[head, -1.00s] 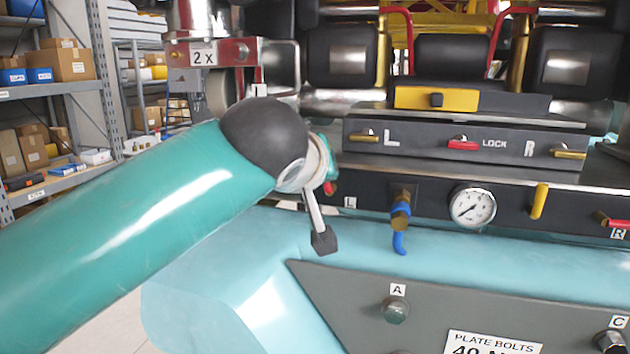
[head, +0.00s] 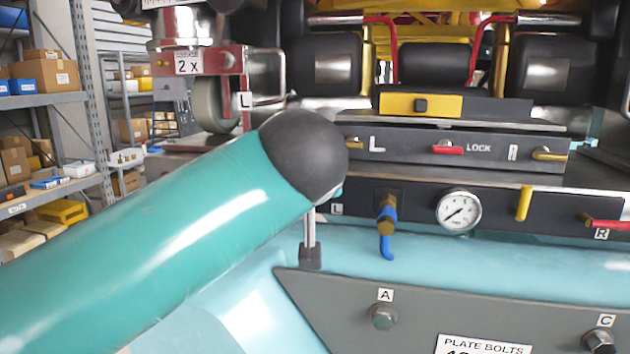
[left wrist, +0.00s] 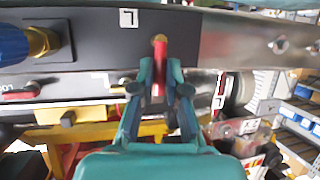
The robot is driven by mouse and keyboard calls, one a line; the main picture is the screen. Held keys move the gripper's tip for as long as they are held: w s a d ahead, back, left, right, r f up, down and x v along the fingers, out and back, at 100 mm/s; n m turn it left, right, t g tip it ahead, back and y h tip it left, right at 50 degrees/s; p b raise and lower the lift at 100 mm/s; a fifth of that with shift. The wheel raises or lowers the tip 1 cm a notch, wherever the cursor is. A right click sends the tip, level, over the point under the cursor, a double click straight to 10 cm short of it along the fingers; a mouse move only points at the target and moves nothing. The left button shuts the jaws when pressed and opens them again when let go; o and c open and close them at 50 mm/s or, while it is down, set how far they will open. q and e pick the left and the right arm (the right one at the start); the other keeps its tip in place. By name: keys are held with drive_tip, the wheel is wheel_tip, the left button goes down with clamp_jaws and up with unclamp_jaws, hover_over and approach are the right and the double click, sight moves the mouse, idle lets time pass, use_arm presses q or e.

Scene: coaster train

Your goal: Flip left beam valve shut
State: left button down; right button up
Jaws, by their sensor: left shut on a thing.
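The left beam valve has a red handle (left wrist: 161,62) on a brass pivot, set in the dark panel beside an L label (left wrist: 128,18) in the left wrist view. My left gripper (left wrist: 160,90) is shut on this handle, one finger on each side. The handle stands straight across the panel's length in that view. In the head view the valve and gripper are hidden behind my left arm's black joint; only the L label (head: 337,209) shows beside it. The right beam valve's red handle (head: 606,224) lies nearly level by its R label. My right gripper is not in view.
A blue-handled brass valve (head: 387,234), a pressure gauge (head: 459,211) and a yellow handle (head: 524,203) sit along the same panel. Above is a panel with a red LOCK handle (head: 447,149). A grey plate (head: 440,312) with bolts is below. Shelves (head: 45,98) stand at the left.

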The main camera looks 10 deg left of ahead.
use_arm(q)
drive_tip(key=shift+d+f, duration=0.15)
drive_tip(key=shift+f, duration=0.25)
drive_tip(key=c, duration=1.2)
unclamp_jaws()
drive_tip(key=shift+r, duration=0.2)
drive_tip(key=shift+s+r, duration=0.1)
drive_tip(key=v, duration=1.1)
drive_tip(key=shift+s+r, duration=0.1)
drive_tip(key=shift+s, duration=0.3)
